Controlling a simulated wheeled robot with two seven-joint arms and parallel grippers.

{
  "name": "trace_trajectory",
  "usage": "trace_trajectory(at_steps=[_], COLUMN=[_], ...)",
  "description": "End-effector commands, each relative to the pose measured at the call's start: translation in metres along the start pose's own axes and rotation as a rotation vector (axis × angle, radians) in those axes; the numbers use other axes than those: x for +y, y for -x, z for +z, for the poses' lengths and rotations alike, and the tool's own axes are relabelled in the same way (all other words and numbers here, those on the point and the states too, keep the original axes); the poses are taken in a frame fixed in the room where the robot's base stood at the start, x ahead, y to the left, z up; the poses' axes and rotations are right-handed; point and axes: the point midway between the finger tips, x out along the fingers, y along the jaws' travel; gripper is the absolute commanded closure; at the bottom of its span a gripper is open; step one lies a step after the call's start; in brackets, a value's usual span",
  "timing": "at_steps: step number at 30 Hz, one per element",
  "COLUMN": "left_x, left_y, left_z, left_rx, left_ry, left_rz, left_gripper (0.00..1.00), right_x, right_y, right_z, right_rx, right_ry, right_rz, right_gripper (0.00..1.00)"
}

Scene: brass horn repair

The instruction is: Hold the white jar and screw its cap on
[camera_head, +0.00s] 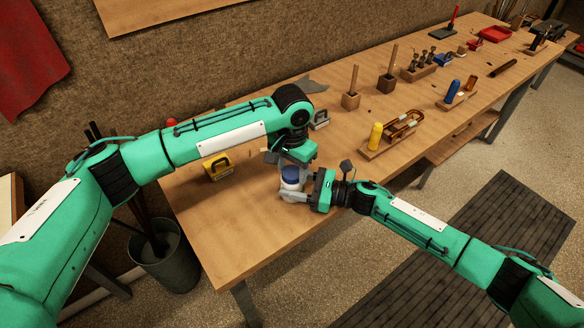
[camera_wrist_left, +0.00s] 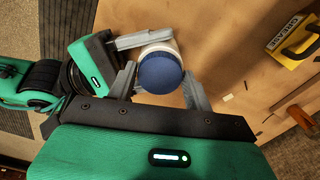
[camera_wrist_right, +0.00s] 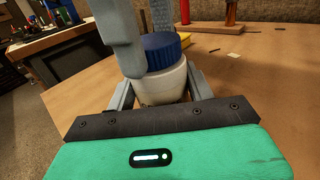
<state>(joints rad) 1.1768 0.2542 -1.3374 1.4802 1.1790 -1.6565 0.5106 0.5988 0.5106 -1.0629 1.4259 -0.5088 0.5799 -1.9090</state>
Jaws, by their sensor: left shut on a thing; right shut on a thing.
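The white jar (camera_head: 290,186) stands upright near the left front of the workbench, with its blue cap (camera_head: 291,174) on top. In the right wrist view my right gripper is shut on the white body of the jar (camera_wrist_right: 163,84), its fingers on either side. In the head view the right gripper (camera_head: 297,195) reaches the jar from the right. My left gripper (camera_head: 291,172) points down from above, shut on the blue cap, which also shows in the left wrist view (camera_wrist_left: 160,74). The cap sits on the jar's mouth; whether its thread is engaged cannot be told.
A yellow box labelled grease (camera_head: 219,167) lies left of the jar. A wooden tray with a yellow-handled tool (camera_head: 375,137) and wooden blocks with upright handles (camera_head: 351,99) stand farther right. The workbench (camera_head: 235,215) is bare in front of the jar.

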Motion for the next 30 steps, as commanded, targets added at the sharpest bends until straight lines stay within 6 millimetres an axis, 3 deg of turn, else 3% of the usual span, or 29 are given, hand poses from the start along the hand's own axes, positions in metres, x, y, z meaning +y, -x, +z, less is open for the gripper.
trace_trajectory(at_steps=[7, 11, 12, 16, 25, 30], left_x=[0.0, 0.0, 0.0, 0.0, 0.0, 0.0], left_y=[0.0, 0.0, 0.0, 0.0, 0.002, 0.02], left_z=[0.0, 0.0, 0.0, 0.0, 0.0, -0.001], left_rx=[0.0, 0.0, 0.0, 0.0, 0.0, 0.002], left_ry=[-0.329, -0.329, -0.328, -0.327, -0.326, -0.326], left_rz=[-0.001, -0.001, -0.001, -0.001, 0.0, 0.0], left_gripper=[0.76, 0.76, 0.47, 0.23, 0.23, 0.23], right_x=[0.0, 0.0, 0.0, 0.0, 0.0, 0.0], right_y=[0.0, 0.0, 0.0, 0.0, 0.0, 0.0], right_z=[0.0, 0.0, 0.0, 0.0, 0.0, 0.0], right_rx=[0.0, 0.0, 0.0, 0.0, 0.0, 0.0], right_ry=[0.0, 0.0, 0.0, 0.0, 0.0, 0.0], right_rz=[0.0, 0.0, 0.0, 0.0, 0.0, 0.0], right_gripper=[1.0, 1.0, 1.0, 1.0, 1.0, 1.0])
